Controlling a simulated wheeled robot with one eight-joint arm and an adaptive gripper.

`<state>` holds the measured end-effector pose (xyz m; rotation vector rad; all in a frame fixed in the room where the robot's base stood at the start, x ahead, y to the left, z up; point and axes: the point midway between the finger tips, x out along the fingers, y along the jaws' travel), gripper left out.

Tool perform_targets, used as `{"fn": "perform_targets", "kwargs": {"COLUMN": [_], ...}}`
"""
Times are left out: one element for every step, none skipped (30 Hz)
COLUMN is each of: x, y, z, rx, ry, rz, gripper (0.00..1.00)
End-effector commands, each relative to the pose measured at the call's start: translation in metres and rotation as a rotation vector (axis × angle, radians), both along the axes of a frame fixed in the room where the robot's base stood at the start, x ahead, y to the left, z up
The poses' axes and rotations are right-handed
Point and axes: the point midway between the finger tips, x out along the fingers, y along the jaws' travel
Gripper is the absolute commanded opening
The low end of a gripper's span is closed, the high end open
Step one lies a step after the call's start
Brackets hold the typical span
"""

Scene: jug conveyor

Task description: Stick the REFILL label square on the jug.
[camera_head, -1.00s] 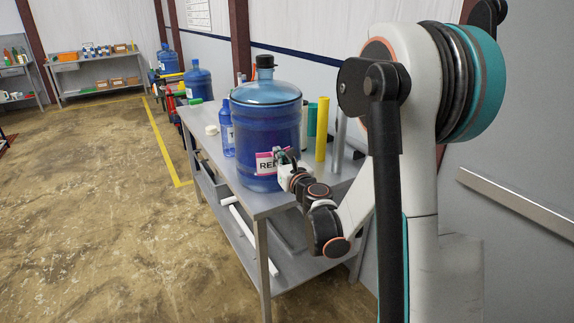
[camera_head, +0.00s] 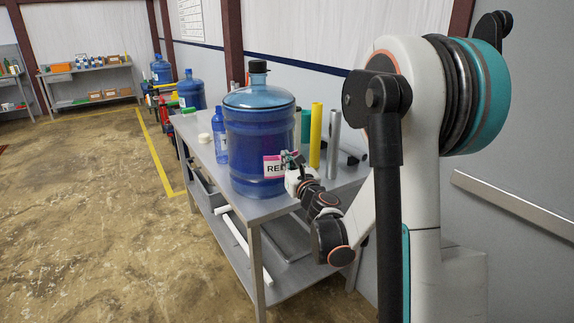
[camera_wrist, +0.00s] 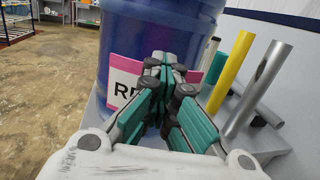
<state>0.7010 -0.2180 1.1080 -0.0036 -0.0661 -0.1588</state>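The jug (camera_head: 258,125) is a large, blue, clear bottle with a black cap, upright on a grey metal table (camera_head: 262,210). It fills the back of the wrist view (camera_wrist: 125,35). The REFILL label (camera_head: 274,167) is white with a pink top band, in front of the jug's lower right side. In the wrist view the label (camera_wrist: 120,90) shows "RE" and its top edge slopes down to the right. My gripper (camera_head: 287,164) is shut on the label, its fingertips (camera_wrist: 165,65) covering the label's middle. I cannot tell whether the label touches the jug.
A blue bottle (camera_head: 220,135) stands left of the jug. A yellow tube (camera_head: 316,135), a grey tube (camera_head: 334,145) and a green tube (camera_head: 306,125) stand close on the right. A white pipe (camera_head: 245,248) lies on the lower shelf. Floor is clear on the left.

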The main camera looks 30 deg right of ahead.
Motion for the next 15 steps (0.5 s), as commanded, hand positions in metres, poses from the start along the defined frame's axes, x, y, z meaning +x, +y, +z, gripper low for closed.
{"fn": "perform_targets", "kwargs": {"x": [0.005,0.008,0.01,0.012,0.014,0.017,0.02,0.022,0.025,0.027,0.029,0.032,0.034,0.036,0.039], "y": [-0.001,-0.001,-0.002,-0.002,-0.002,-0.002,-0.003,-0.003,-0.003,-0.004,-0.004,-0.004,-0.004,-0.004,-0.005], "z": [0.001,0.001,0.001,0.001,0.001,0.001,0.001,0.001,0.001,0.001,0.001,0.001,0.001,0.001,0.001], "rx": [-0.001,-0.001,-0.001,-0.001,-0.001,-0.001,-0.001,-0.001,-0.001,0.0,0.0,0.0,0.0,0.0,0.0], "ry": [0.001,0.001,0.001,0.001,0.001,0.001,0.001,0.001,0.001,0.001,0.001,0.001,0.001,0.001,0.001], "rz": [0.001,0.001,0.001,0.001,0.001,0.002,0.002,0.002,0.002,0.002,0.002,0.002,0.002,0.002,0.002], "gripper": [0.0,0.0,0.0,0.0,0.0,0.0,0.0,0.0,0.0,0.0,0.0,0.0,0.0,0.0,0.0]}}
